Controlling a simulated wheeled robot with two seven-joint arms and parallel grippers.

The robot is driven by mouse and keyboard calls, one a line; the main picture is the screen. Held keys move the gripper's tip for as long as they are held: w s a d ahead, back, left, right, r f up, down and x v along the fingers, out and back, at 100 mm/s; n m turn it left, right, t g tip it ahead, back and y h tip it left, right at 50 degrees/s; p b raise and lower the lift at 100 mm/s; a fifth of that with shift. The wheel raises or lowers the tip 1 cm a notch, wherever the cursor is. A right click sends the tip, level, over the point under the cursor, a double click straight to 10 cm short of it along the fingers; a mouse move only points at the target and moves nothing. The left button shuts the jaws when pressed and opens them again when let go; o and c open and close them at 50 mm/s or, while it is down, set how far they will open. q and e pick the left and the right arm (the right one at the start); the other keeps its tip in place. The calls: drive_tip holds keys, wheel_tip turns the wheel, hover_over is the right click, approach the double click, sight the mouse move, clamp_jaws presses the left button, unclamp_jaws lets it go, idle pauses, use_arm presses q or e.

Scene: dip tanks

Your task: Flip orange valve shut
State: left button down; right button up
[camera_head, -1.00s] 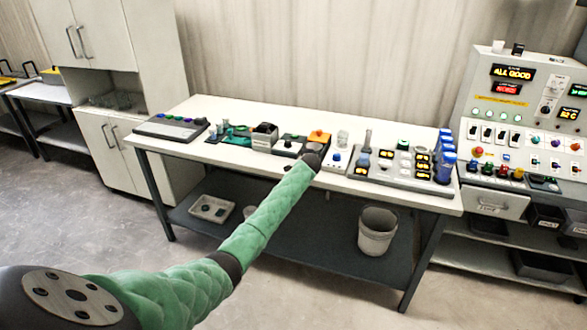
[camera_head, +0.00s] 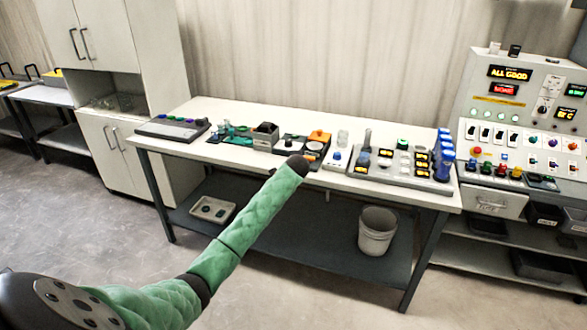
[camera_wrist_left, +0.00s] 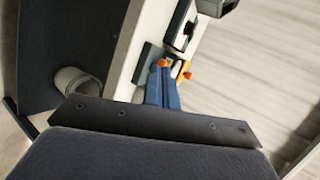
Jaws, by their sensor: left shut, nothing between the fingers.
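An orange part (camera_head: 319,136), which looks like the valve, sits on a small dark unit on the white bench in the head view. A pale round disc (camera_head: 313,146) is just in front of it. In the left wrist view, an orange knob (camera_wrist_left: 163,63) and a second orange piece (camera_wrist_left: 187,75) show close to the fingertips. My left gripper (camera_wrist_left: 163,78) is shut and empty, pointing at this unit. In the head view its dark wrist end (camera_head: 298,164) is at the bench's front edge and the fingers are hard to make out. I cannot tell whether it touches the valve.
Several small devices stand along the bench (camera_head: 225,155), with a switch panel (camera_head: 390,178) and blue-capped bottles (camera_head: 445,160) at right. A grey bucket (camera_head: 377,231) stands on the lower shelf. A control console (camera_head: 510,110) is at far right.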

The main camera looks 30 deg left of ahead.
use_arm(q)
drive_tip(key=shift+s+d+r, duration=0.1)
drive_tip(key=shift+s+r, duration=0.3)
drive_tip(key=shift+s, duration=0.25)
use_arm(e)
drive_tip(key=shift+w+a+r, duration=0.15)
drive_tip(key=shift+w+r, duration=0.15)
drive_tip(key=shift+r, duration=0.3)
